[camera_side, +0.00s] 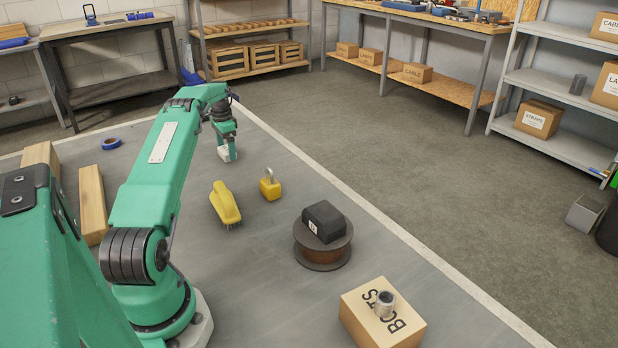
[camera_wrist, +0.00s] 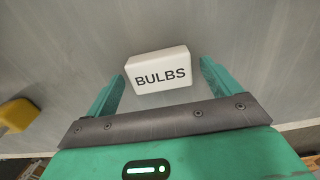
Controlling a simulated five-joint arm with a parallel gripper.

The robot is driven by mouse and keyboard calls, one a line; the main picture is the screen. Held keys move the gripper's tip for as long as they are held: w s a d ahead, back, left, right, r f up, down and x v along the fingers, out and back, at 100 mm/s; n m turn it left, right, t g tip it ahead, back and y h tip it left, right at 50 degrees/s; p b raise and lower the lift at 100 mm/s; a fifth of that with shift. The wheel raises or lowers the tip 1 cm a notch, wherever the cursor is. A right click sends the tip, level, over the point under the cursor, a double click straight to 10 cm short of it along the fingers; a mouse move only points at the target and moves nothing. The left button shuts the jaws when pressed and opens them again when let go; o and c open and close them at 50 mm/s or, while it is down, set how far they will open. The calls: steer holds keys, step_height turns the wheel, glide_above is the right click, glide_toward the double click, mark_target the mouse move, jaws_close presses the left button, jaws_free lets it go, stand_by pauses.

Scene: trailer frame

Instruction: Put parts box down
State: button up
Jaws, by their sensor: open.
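The parts box is a small white box (camera_wrist: 158,69) marked BULBS. In the wrist view it lies between the two green fingers of my gripper (camera_wrist: 161,76), with a gap visible on each side. In the side view the white box (camera_side: 223,153) shows low at my gripper (camera_side: 228,154), at the grey work surface (camera_side: 290,170). It appears to rest there, though the fingers partly hide it. My gripper is open around it.
A yellow brush (camera_side: 225,204) and a yellow padlock (camera_side: 270,186) stand nearby. A spool (camera_side: 322,255) carries a black box (camera_side: 323,221). A BOLTS carton (camera_side: 370,325) with a metal cylinder (camera_side: 385,304) on top is at the front. Blue tape (camera_side: 111,144) and wooden blocks (camera_side: 92,198) lie left.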

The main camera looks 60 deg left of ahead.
mark_target(226, 149)
steer(key=shift+r, duration=0.1)
step_height(226, 149, up, 12)
stand_by(0.9)
stand_by(0.6)
